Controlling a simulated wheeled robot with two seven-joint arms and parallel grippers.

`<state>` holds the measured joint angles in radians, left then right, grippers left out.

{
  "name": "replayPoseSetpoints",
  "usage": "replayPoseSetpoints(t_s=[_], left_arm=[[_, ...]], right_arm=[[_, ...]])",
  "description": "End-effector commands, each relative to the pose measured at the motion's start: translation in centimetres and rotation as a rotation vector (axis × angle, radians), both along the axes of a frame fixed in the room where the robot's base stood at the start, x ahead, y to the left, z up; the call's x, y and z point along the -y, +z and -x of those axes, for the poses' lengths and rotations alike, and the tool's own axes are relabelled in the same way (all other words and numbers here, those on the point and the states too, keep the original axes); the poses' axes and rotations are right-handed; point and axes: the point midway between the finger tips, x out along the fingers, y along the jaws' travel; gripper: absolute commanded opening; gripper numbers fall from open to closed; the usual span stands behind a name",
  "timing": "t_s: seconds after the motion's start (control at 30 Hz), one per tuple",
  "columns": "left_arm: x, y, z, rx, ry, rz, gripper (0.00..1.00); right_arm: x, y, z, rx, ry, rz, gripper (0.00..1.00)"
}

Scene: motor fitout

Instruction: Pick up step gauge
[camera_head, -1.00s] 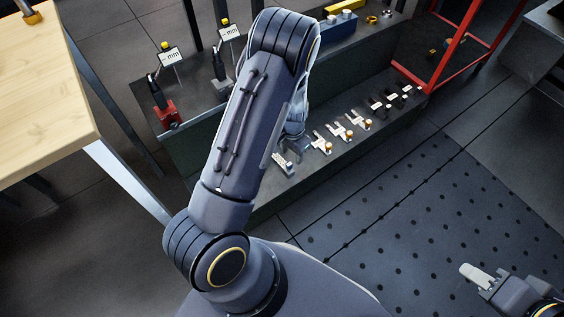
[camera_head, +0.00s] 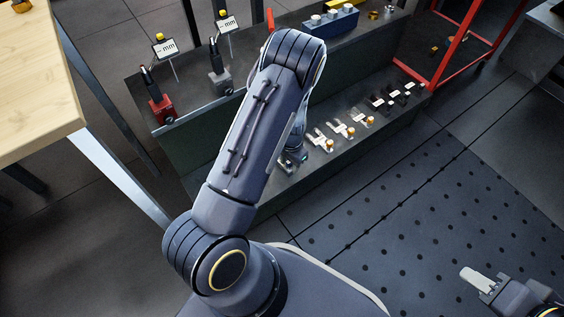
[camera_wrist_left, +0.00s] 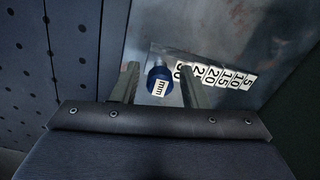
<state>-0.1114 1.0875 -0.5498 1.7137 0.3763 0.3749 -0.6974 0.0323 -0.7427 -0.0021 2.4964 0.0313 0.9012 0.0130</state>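The step gauge shows in the left wrist view as a flat metal piece with a row of white number labels (camera_wrist_left: 222,77) and a round blue knob marked "mm" (camera_wrist_left: 160,86). My left gripper (camera_wrist_left: 158,72) is open, with one finger on each side of the blue knob; I cannot tell whether either finger touches it. In the head view my left gripper (camera_head: 291,160) is at the left end of the row on the low shelf, mostly hidden behind my forearm, and the gauge there is largely covered. My right gripper (camera_head: 478,279) is at the lower right, away from the shelf.
Several other gauges with orange knobs (camera_head: 351,131) lie in a row to the right on the low grey shelf (camera_head: 345,155). Red and grey dial stands (camera_head: 158,105) and a blue block (camera_head: 330,22) stand on the upper bench. A red frame (camera_head: 440,60) stands at the right end.

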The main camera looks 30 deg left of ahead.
Motion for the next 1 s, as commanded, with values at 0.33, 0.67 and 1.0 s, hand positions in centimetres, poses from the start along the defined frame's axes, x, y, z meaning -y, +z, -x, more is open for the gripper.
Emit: replayPoseSetpoints(t_s=[0.33, 0.67, 1.0], left_arm=[[0.0, 0.0, 0.0, -0.001, 0.0, 0.0, 0.0], [0.0, 0.1, -0.1, 0.001, 0.001, -0.001, 0.0], [0.0, 2.3, -0.1, 0.002, 0.0, 0.0, 0.0]], right_arm=[[0.0, 0.0, 0.0, 0.0, 0.0, 0.0, 0.36], [0.0, 0.0, 0.0, 0.0, 0.0, 0.0, 0.36], [0.0, 1.6, 0.0, 0.0, 0.0, 0.0, 0.36]])
